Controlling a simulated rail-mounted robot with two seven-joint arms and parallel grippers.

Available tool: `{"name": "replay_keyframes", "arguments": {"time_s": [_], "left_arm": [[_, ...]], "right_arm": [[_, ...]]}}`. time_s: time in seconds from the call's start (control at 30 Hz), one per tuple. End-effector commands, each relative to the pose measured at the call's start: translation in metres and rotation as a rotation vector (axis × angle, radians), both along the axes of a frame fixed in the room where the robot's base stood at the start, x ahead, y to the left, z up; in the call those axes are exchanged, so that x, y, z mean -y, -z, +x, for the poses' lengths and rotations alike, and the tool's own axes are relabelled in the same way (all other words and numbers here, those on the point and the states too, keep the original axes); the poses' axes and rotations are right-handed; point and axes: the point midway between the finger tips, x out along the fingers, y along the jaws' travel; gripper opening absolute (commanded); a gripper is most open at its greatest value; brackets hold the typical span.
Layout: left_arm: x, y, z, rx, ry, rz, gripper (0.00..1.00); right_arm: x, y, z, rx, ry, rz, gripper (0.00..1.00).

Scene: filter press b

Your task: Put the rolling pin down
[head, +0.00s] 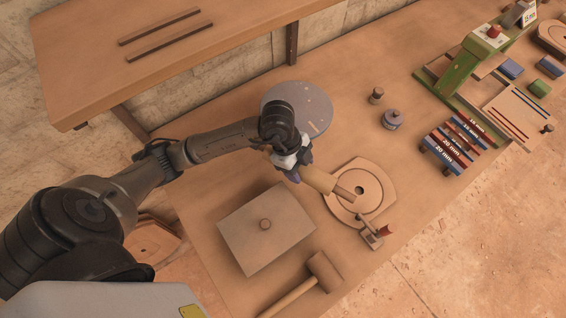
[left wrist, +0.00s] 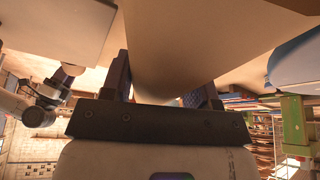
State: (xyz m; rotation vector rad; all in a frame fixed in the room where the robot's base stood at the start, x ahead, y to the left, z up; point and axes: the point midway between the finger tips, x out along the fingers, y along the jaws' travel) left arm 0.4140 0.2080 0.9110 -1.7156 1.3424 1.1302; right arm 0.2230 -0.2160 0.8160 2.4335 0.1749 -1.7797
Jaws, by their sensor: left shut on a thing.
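My left gripper (head: 300,172) is shut on the rolling pin (head: 320,180). In the head view the pale pin points to the lower right, and its darker handle (head: 344,193) shows in front of the round wooden plate with a centre hole (head: 370,188). I cannot tell from this view how high the pin is above the table or whether it touches the plate. In the left wrist view the pin's broad tan body (left wrist: 200,45) fills the space between the two dark fingers of the left gripper (left wrist: 165,92). My right gripper is not in view.
A grey disc (head: 313,108) is behind the gripper. Striped bars (head: 460,145) and a green press (head: 478,60) stand right. Bare tabletop (head: 425,170) lies between.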

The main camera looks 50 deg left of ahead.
Motion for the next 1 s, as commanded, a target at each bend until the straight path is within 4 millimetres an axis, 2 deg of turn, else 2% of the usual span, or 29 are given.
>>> {"name": "replay_keyframes", "arguments": {"time_s": [0.1, 0.33, 0.57, 0.9, 1.0], "left_arm": [[-0.023, 0.017, -0.006, -0.003, -0.002, 0.002, 0.18], [-0.05, 0.031, -0.012, 0.001, 0.0, 0.0, 0.18], [-0.056, 0.036, -0.014, 0.002, 0.001, -0.002, 0.18], [-0.056, 0.073, -0.014, 0.0, 0.0, -0.001, 0.18], [-0.056, 0.075, -0.014, 0.002, 0.0, 0.0, 0.18]], "right_arm": [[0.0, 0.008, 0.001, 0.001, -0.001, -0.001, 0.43], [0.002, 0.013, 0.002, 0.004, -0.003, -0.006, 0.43], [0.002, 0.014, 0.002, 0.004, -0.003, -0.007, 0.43], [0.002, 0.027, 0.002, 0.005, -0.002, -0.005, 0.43], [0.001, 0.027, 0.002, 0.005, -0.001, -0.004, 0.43]]}}
